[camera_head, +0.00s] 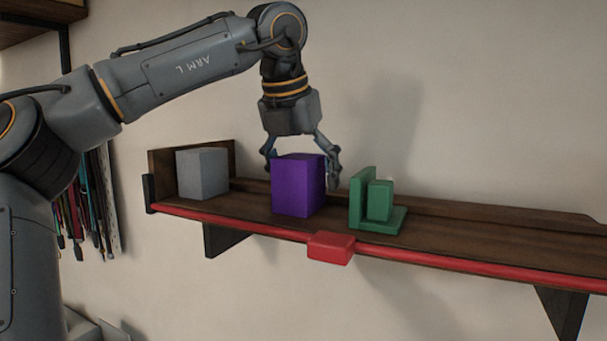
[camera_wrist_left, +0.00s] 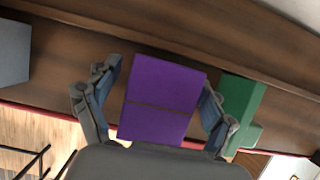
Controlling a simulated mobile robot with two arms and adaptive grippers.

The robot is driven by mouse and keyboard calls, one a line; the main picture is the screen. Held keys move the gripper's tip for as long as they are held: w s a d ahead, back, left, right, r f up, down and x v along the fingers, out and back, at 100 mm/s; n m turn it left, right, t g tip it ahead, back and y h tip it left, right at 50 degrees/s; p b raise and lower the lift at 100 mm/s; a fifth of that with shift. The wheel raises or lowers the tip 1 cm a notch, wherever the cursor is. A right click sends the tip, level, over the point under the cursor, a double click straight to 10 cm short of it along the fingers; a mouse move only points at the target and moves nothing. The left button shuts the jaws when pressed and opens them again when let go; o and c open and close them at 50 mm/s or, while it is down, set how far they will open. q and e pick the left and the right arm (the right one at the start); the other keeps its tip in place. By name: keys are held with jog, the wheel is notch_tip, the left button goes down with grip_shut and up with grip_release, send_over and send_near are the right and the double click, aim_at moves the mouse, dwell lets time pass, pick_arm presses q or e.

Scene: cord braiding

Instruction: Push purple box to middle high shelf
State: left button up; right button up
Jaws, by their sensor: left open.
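The purple box (camera_head: 296,186) stands upright on the wooden shelf (camera_head: 470,236), left of its middle. My left gripper (camera_head: 302,168) points down over the box from above and behind, with one finger on each side of it. In the left wrist view the purple box (camera_wrist_left: 160,98) lies between the two open fingers of my left gripper (camera_wrist_left: 158,105). The right finger is very close to the box; I cannot tell if it touches. The left finger has a small gap. My right gripper is not in view.
A grey box (camera_head: 203,173) stands at the shelf's left end. A green bookend-like block (camera_head: 380,202) stands just right of the purple box. A red rail with a red block (camera_head: 331,248) runs along the front edge. The shelf is bare further right.

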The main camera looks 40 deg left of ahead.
pick_arm(q)
jog(key=shift+f, duration=0.3)
jog(key=shift+c, duration=0.4)
